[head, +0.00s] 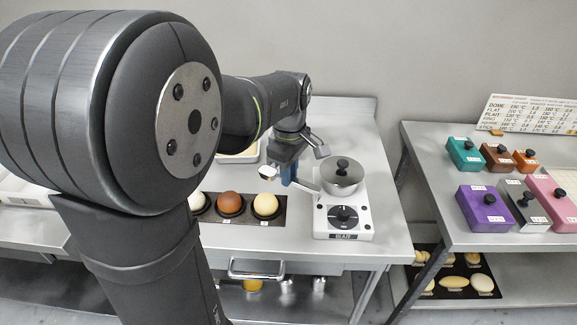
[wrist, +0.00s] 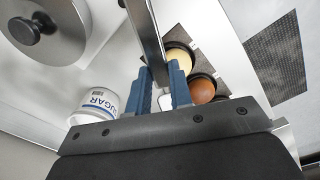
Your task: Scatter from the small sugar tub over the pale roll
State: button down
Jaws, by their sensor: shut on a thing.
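My gripper (head: 288,177) is shut on a long metal implement (wrist: 147,35), which sticks out between the blue fingers (wrist: 158,90); its full shape is unclear. In the head view it extends right toward the pot. The small white sugar tub (wrist: 97,102), labelled SUGAR, stands beside the gripper in the wrist view; I cannot make it out in the head view. Three rolls sit in dark cups: a pale cream one (head: 266,205) at the right, a brown one (head: 231,203) in the middle, and another light one (head: 197,204) at the left, partly behind my arm. The cream roll also shows in the wrist view (wrist: 178,64).
A lidded metal pot (head: 343,178) stands on a white GLAZE unit (head: 343,217) right of the rolls. A pale tray (head: 238,157) lies behind my arm. Coloured boxes (head: 483,208) stand on the right-hand table. Free counter lies right of the pot.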

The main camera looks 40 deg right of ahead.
jog(key=shift+a+f, duration=0.1)
jog(key=shift+f, duration=0.45)
jog(key=shift+a+r+t+h, duration=0.15)
jog(key=shift+t+h, duration=0.1)
jog(key=shift+h, duration=0.45)
jog(key=shift+a+f+t+h, duration=0.1)
jog(key=shift+t+h, duration=0.15)
jog(key=shift+h, duration=0.45)
jog(key=w+a+m, duration=0.1)
jog(key=w+a, duration=0.3)
jog(key=w, duration=1.4)
jog(key=shift+m+g, duration=0.4)
jog(key=shift+m, duration=0.4)
jog(key=w+a+f, duration=0.1)
jog(key=w+a, duration=0.6)
jog(key=a, duration=0.1)
jog(key=w+a+f, duration=0.2)
jog(key=w+a, duration=0.5)
jog(key=a, duration=0.1)
jog(key=w+a+f, duration=0.2)
jog(key=w+a, duration=0.5)
jog(key=a, duration=0.1)
jog(key=shift+w, duration=0.2)
jog(key=s+a+f+n, duration=0.2)
jog(key=s+a+f, duration=0.1)
jog(key=s+a, duration=0.4)
jog(key=shift+s+a+n+t, duration=0.2)
jog(key=shift+a+n+t, duration=0.15)
jog(key=shift+a, duration=0.85)
jog(key=shift+r, duration=0.1)
